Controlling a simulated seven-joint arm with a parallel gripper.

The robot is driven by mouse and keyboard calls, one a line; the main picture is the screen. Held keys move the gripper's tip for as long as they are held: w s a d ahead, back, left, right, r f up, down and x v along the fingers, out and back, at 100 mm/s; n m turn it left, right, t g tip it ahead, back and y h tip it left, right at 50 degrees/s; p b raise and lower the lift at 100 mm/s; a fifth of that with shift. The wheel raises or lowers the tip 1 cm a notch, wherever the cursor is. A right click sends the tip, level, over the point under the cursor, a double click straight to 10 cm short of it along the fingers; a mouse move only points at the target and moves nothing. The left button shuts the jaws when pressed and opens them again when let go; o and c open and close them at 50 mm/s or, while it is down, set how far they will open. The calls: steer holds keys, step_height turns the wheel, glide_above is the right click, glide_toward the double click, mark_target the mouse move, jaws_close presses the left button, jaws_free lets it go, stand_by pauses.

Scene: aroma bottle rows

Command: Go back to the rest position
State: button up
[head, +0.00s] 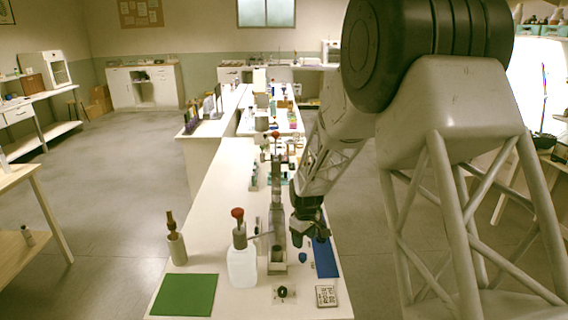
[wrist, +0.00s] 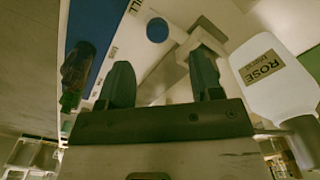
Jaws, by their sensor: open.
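My gripper (head: 308,232) hangs over the near part of the white bench (head: 222,190), beside a tall grey stand (head: 277,215). In the wrist view its two dark fingers (wrist: 162,82) are apart, with nothing held between them. A blue mat (head: 326,258) lies right of the gripper. In the wrist view a small dark bottle (wrist: 76,68) is by the blue mat; the arm may hide it from the head.
A green mat (head: 184,296) lies at the near left corner. A tan holder with a brown-topped item (head: 177,248) stands behind it. A small blue round piece (head: 303,257), a dark knob (head: 282,291) and a printed card (head: 326,296) are near the front. Several bottles and racks stand farther back.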

steer(key=s+d+r+m+t, duration=0.1)
steer(key=s+d+r+m, duration=0.15)
steer(key=s+r, duration=0.75)
steer(key=s+d+r+m, duration=0.2)
steer(key=s+d+r, duration=0.1)
steer(key=s+r, duration=0.7)
steer(key=s+d+r+m, duration=0.2)
steer(key=s, duration=1)
steer(key=s+d+r+m+t, duration=0.1)
steer(key=s+r+m, duration=0.1)
steer(key=s, duration=1)
steer(key=shift+s+d+r+m+t, duration=0.3)
steer(key=shift+s+d+r+m, duration=0.05)
steer(key=shift+s+d+r, duration=0.05)
